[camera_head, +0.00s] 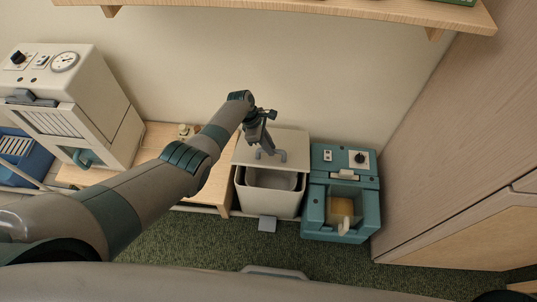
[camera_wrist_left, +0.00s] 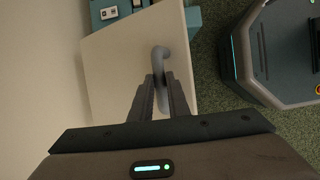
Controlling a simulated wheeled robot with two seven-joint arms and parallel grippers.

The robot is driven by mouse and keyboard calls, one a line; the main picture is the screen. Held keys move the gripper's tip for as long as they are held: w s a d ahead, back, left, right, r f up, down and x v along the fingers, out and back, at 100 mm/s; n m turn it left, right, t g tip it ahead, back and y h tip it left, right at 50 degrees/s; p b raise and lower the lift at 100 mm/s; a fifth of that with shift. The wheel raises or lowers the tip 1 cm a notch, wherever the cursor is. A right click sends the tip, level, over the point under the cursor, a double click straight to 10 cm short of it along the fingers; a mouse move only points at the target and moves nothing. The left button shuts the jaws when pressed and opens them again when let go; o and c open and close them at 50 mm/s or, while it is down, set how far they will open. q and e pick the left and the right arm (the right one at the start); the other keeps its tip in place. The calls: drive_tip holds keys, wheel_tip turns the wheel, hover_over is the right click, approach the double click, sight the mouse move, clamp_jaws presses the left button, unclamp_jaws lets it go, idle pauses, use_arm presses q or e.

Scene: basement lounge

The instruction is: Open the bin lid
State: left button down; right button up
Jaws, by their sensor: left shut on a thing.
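The beige bin (camera_head: 268,201) stands on the floor between a wooden bench and a teal machine. Its flat lid (camera_head: 290,141) is tilted up at the back, and a grey interior shows through the opening at the front. A grey handle (camera_head: 280,156) is on the lid. My left gripper (camera_head: 268,148) reaches down over the lid and is shut on the handle. In the left wrist view the fingers (camera_wrist_left: 160,88) meet the near end of the curved handle (camera_wrist_left: 161,55), above the pale lid (camera_wrist_left: 115,65). My right gripper is not in view.
The teal machine (camera_head: 316,210) stands close to the bin's right. The wooden bench (camera_head: 218,186) is at its left, with a white machine (camera_head: 75,95) further left. A grey pedal (camera_head: 267,224) shows at the bin's front. Green carpet (camera_head: 190,240) lies clear in front.

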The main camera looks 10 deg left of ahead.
use_arm(q)
drive_tip(key=w+r, duration=0.1)
drive_tip(key=w, duration=0.1)
drive_tip(key=w+r, duration=0.1)
drive_tip(key=r, duration=0.1)
drive_tip(key=shift+w+a+r, duration=0.1)
drive_tip(key=shift+w+r, duration=0.1)
drive_tip(key=shift+w, duration=0.15)
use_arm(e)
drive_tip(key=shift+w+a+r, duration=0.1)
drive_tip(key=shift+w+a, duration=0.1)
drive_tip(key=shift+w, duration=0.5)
use_arm(q)
drive_tip(key=c, duration=2)
unclamp_jaws()
drive_tip(key=shift+c, duration=0.2)
drive_tip(key=o, duration=0.4)
drive_tip(key=shift+w+f, duration=0.15)
drive_tip(key=shift+f, duration=0.05)
drive_tip(key=shift+c, duration=0.2)
drive_tip(key=shift+w, duration=0.1)
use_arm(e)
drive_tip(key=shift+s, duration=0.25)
